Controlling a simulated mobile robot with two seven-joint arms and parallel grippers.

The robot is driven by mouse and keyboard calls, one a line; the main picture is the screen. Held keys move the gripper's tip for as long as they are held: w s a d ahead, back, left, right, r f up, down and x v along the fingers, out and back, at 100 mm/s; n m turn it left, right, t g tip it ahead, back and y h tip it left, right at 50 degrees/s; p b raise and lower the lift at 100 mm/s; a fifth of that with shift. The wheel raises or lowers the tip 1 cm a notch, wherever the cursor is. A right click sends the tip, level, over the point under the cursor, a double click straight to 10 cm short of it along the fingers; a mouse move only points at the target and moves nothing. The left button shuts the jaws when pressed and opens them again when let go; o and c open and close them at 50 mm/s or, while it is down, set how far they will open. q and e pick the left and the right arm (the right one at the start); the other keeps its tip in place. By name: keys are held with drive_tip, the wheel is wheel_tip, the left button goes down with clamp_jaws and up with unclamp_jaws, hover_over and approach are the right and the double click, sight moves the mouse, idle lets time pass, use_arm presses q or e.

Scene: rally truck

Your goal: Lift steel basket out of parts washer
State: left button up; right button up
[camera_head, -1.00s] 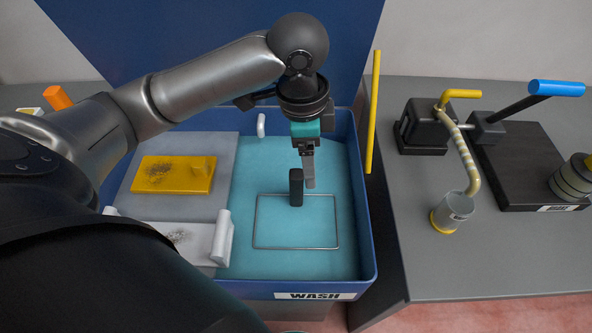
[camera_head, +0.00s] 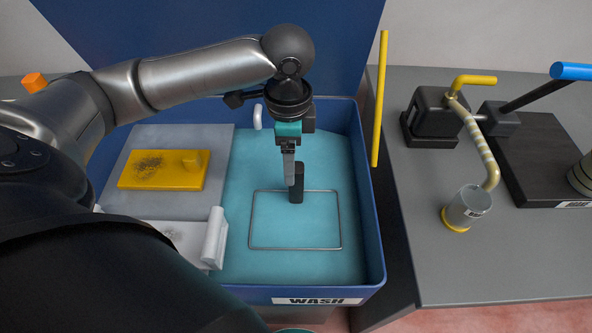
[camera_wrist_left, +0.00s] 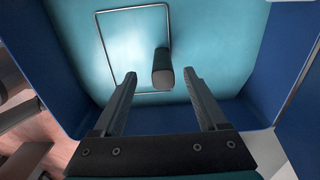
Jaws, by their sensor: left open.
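The steel basket shows as a thin rectangular wire rim (camera_head: 342,222) in the teal liquid of the blue parts washer (camera_head: 374,250); the rest of it is hidden. A dark upright handle (camera_head: 297,184) stands at the rim's far side. My left gripper (camera_head: 290,180) points down just beside the handle in the head view. In the left wrist view the rim (camera_wrist_left: 101,36) and the handle (camera_wrist_left: 163,70) show, the handle ahead of and between the two open fingers (camera_wrist_left: 161,88). The fingers do not grip it. My right gripper is not in view.
A yellow part (camera_head: 150,176) lies on a grey shelf (camera_head: 226,142) left of the liquid. A yellow rod (camera_head: 380,100) rises by the washer's right wall.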

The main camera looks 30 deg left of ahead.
sight(296, 167)
use_arm(q)
drive_tip(key=f, duration=0.1)
drive_tip(key=f+b, duration=0.1)
drive_tip(key=f, duration=0.1)
drive_tip(key=w+f+b, duration=0.1)
drive_tip(key=f, duration=0.1)
drive_tip(key=shift+d+f, duration=0.2)
drive_tip(key=shift+d, duration=0.15)
drive_tip(key=shift+r, duration=0.1)
clamp_jaws()
idle(1.0)
